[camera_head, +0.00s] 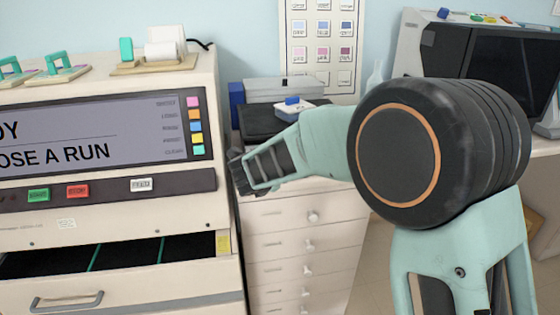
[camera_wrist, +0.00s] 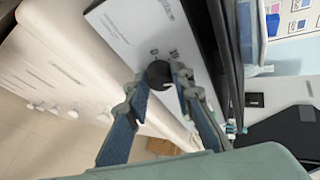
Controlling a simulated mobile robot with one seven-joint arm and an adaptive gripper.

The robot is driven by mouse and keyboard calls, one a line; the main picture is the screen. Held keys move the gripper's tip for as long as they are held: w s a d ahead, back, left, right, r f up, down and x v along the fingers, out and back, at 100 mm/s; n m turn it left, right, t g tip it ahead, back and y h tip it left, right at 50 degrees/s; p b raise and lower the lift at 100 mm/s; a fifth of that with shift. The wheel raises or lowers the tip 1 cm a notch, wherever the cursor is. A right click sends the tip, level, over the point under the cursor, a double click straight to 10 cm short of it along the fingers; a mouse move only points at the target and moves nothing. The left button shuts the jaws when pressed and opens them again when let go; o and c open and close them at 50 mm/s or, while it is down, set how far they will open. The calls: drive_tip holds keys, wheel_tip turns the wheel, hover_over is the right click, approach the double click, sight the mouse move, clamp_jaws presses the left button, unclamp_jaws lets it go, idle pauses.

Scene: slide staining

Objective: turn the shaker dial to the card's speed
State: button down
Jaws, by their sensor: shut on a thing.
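The shaker has a pale front panel (camera_wrist: 140,35) with small printed marks, and a round black dial (camera_wrist: 160,74) on it in the wrist view. My gripper (camera_wrist: 161,80) has one finger on each side of the dial and is shut on it. In the head view my gripper (camera_head: 238,172) is at the shaker's front, and the dial is hidden there. The shaker's dark top (camera_head: 258,122) shows behind my arm. The dial's pointer and the panel's small print are too small to read. I cannot pick out the speed card.
A staining machine (camera_head: 110,215) with a screen and an open drawer (camera_head: 120,285) stands close on the left. A white drawer cabinet (camera_head: 300,245) is below the shaker. A colour chart (camera_head: 322,45) hangs behind. A dark-fronted machine (camera_head: 500,70) stands at right.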

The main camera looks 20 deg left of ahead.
idle(0.4)
drive_tip(key=c, duration=1.7)
unclamp_jaws()
drive_tip(key=shift+s, duration=0.1)
drive_tip(key=v, duration=1.2)
